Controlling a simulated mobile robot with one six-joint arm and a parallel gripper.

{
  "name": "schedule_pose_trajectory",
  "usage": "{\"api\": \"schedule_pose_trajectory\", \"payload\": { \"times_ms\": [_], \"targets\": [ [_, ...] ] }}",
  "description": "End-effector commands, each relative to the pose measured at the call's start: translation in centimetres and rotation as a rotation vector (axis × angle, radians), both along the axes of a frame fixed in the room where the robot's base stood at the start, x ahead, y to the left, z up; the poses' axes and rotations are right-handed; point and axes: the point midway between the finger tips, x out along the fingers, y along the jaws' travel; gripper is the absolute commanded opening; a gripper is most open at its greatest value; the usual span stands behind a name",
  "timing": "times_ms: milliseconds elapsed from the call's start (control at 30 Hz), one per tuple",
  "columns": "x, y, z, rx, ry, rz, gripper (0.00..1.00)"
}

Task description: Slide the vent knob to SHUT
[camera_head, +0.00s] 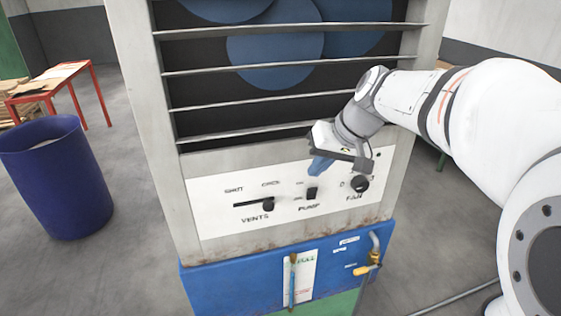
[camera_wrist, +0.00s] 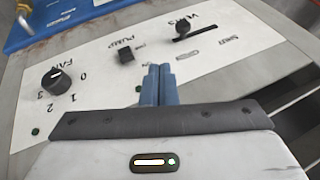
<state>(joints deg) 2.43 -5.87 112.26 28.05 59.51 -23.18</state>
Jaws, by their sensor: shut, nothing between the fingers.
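The vent knob (camera_head: 267,204) is a small black knob at the right end of a horizontal black slot above the word VENTS, below the label that appears to read OPEN. The SHUT label (camera_head: 234,190) is above the slot's left end. In the wrist view the knob (camera_wrist: 183,27) is at the top, with its slot and the SHUT label (camera_wrist: 229,40) to its right. My gripper (camera_head: 319,168) is in front of the panel near the pump switch, above and right of the vent knob and apart from it. Its blue fingers (camera_wrist: 159,74) are together and empty.
The black pump switch (camera_head: 312,193) and round fan dial (camera_head: 360,184) are right of the vent knob. Metal louvers (camera_head: 300,98) span the cooler above the panel. A blue tank with a brass tap (camera_head: 372,262) is below. A blue barrel (camera_head: 57,190) stands left on open floor.

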Motion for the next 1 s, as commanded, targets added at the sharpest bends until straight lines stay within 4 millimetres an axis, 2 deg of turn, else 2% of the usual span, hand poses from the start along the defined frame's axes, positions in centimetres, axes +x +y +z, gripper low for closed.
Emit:
{"api": "schedule_pose_trajectory", "payload": {
  "times_ms": [267,433,567,900,1000],
  "targets": [
    [0.0,0.1,-0.1,0.0,-0.001,0.002,0.0],
    [0.3,0.5,-1.0,0.0,0.003,0.004,0.0],
    [0.8,1.4,-2.9,-0.001,0.005,0.005,0.0],
    [2.9,4.2,-9.1,-0.001,0.006,0.004,0.0],
    [2.6,5.8,-9.5,-0.002,0.003,0.006,0.0]
  ]
}}
